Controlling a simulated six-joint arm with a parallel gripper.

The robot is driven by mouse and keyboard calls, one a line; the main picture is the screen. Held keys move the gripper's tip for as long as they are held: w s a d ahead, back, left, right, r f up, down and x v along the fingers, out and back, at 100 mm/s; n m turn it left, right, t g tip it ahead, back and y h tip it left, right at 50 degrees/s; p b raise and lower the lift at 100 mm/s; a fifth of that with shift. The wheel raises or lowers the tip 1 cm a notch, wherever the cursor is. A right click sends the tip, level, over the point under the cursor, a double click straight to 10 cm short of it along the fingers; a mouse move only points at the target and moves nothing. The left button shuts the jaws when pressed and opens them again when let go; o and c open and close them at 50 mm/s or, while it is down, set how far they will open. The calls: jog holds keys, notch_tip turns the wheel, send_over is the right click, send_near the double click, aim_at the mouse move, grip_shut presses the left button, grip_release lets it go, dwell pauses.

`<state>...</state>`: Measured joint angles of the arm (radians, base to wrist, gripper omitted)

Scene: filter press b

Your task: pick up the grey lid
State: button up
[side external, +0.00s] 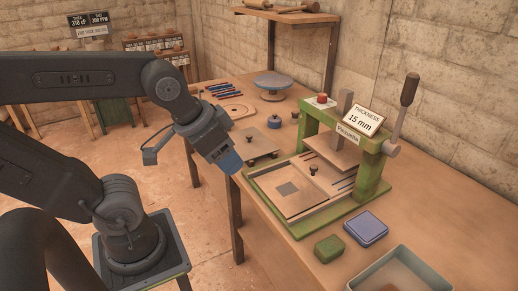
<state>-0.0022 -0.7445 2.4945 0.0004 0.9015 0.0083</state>
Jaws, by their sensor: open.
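A flat greyish plate with a small dark knob (262,145) lies on the wooden table, just right of my gripper; it looks most like the grey lid, but I cannot be sure. A smaller grey square (288,188) lies on the tan board of the green press, with a dark knob beside it. My gripper (232,168) has a blue end and hangs near the table's left edge, pointing down and right. It is open and holds nothing visible. The gap between its fingers is hard to see, and its height above the table is unclear.
The green press (371,180) with its upright lever (408,92) and a "15 mm" sign stands right of the plate. A green box (328,248), a blue box (366,228) and a grey tray (420,262) sit in front. A blue-topped turntable (272,80) stands behind.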

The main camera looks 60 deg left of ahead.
jog(key=w+a+r+m+g+y, duration=0.1)
jog(key=w+a+r+m, duration=0.1)
jog(key=w+a, duration=0.3)
jog(key=w+a+r+m+g, duration=0.1)
jog(key=w+a+r+m, duration=0.1)
jog(key=w, duration=0.5)
jog(key=m+g, duration=0.4)
jog(key=m, duration=0.8)
send_over(249, 135)
jog(key=f, duration=2.4)
jog(key=shift+w+d+f, duration=0.1)
jog(key=shift+w+d, duration=0.1)
jog(key=shift+s+f, duration=0.15)
jog(key=shift+f, duration=1.3)
jog(key=shift+s+f, duration=0.1)
jog(key=shift+f, duration=1.35)
jog(key=shift+c, duration=0.3)
